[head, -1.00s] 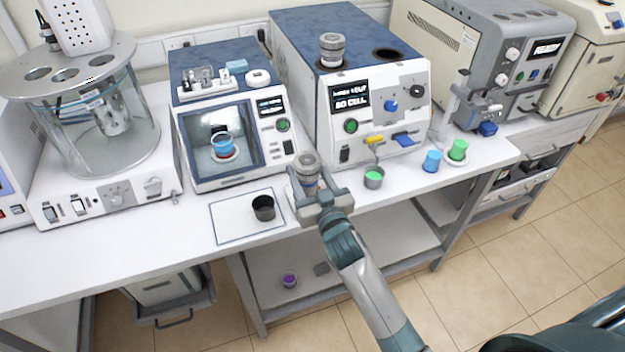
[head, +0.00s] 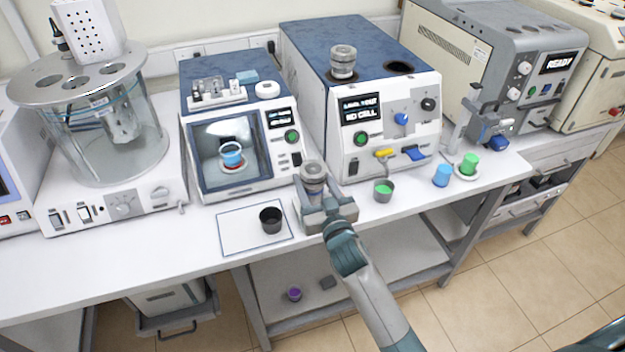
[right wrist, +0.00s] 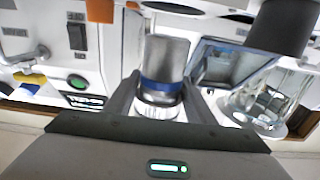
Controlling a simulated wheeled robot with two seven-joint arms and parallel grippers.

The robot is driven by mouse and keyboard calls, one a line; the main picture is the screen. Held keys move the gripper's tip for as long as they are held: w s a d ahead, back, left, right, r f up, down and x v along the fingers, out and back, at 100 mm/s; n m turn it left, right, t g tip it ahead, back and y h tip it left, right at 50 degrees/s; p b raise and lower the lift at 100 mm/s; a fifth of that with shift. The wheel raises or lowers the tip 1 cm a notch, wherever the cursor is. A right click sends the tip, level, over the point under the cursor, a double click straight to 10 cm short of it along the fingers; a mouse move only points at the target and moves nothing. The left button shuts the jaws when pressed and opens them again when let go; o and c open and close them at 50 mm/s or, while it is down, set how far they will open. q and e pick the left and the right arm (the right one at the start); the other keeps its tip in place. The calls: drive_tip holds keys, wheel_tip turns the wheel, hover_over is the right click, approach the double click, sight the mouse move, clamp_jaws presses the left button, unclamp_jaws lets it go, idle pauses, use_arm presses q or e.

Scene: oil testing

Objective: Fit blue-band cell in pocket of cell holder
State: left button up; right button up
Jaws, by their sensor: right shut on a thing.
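My right gripper (head: 326,208) is shut on the blue-band cell (head: 313,178), a grey metal cylinder with a ribbed end. In the right wrist view the cell (right wrist: 163,62) sits between the fingers, and its dark blue band shows near them. No pocket is clearly visible there. My left gripper is out of view.
A black cup (head: 270,220) stands on a white mat (head: 237,238) to the left. Another metal cell (head: 343,62) stands atop the machine (head: 325,42), beside an open round hole (head: 398,67).

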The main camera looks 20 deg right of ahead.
sight(316, 202)
drive_tip(key=shift+f+b, duration=0.7)
drive_tip(key=shift+f, duration=0.25)
drive_tip(key=shift+p, duration=0.3)
idle(0.5)
drive_tip(key=shift+f, duration=0.2)
idle(0.5)
drive_tip(key=shift+f+b, duration=0.35)
drive_tip(key=shift+b, duration=0.05)
drive_tip(key=shift+f, duration=0.35)
drive_tip(key=shift+f+b, duration=0.6)
drive_tip(key=shift+b, duration=0.05)
drive_tip(key=o, duration=1.3)
drive_tip(key=shift+f, duration=0.1)
